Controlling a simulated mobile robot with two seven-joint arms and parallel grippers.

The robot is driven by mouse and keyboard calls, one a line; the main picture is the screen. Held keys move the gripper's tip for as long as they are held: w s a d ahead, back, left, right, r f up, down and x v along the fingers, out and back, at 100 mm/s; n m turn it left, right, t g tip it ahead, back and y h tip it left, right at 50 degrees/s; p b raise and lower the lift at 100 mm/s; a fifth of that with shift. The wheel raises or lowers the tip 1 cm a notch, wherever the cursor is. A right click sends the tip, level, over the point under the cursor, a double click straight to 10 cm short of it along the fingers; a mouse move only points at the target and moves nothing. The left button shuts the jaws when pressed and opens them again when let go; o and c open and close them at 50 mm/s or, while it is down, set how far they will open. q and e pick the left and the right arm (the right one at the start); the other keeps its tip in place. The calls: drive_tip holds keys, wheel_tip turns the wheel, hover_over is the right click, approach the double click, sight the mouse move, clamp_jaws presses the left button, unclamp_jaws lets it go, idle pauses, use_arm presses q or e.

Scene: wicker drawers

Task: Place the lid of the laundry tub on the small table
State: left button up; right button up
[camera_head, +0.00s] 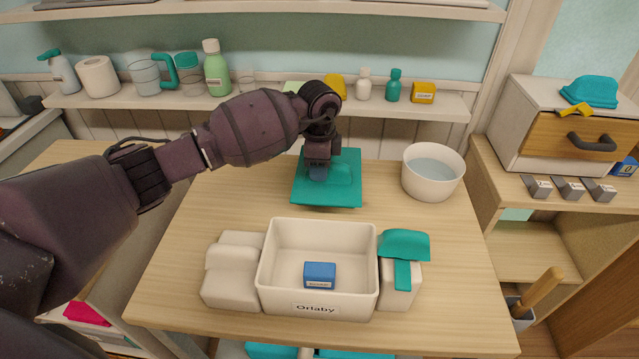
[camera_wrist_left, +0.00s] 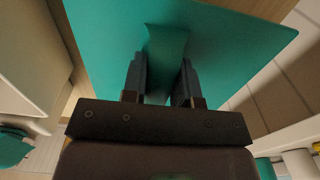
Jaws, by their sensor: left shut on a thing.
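The lid (camera_head: 342,195) is a flat teal square with a raised handle, over the back middle of the small wooden table (camera_head: 450,290). My left gripper (camera_head: 318,172) points down at it. In the left wrist view, the two fingers (camera_wrist_left: 158,85) are shut on the handle of the lid (camera_wrist_left: 225,50). Whether the lid touches the table or hangs just above it, I cannot tell. An open white tub (camera_head: 320,240) labelled "Orlaby" stands in front, with a small blue box (camera_head: 319,275) inside. My right gripper is not in view.
A white bowl (camera_head: 432,172) stands right of the lid. Folded white cloths (camera_head: 232,270) lie left of the tub, and a white block with a teal cloth (camera_head: 403,247) is right of it. A shelf with bottles (camera_head: 216,70) runs behind. The table's right front is clear.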

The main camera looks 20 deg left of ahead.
sight(319, 183)
use_arm(q)
wheel_tip(319, 183, down, 5)
drive_tip(key=shift+f+b, duration=0.2)
drive_tip(key=shift+b, duration=0.35)
drive_tip(key=shift+r, duration=0.15)
drive_tip(key=o, duration=0.9)
drive_tip(key=shift+o, duration=0.2)
wheel_tip(319, 183, up, 11)
drive_tip(key=p, duration=0.2)
drive_tip(key=shift+p, duration=0.3)
drive_tip(key=shift+r, duration=0.5)
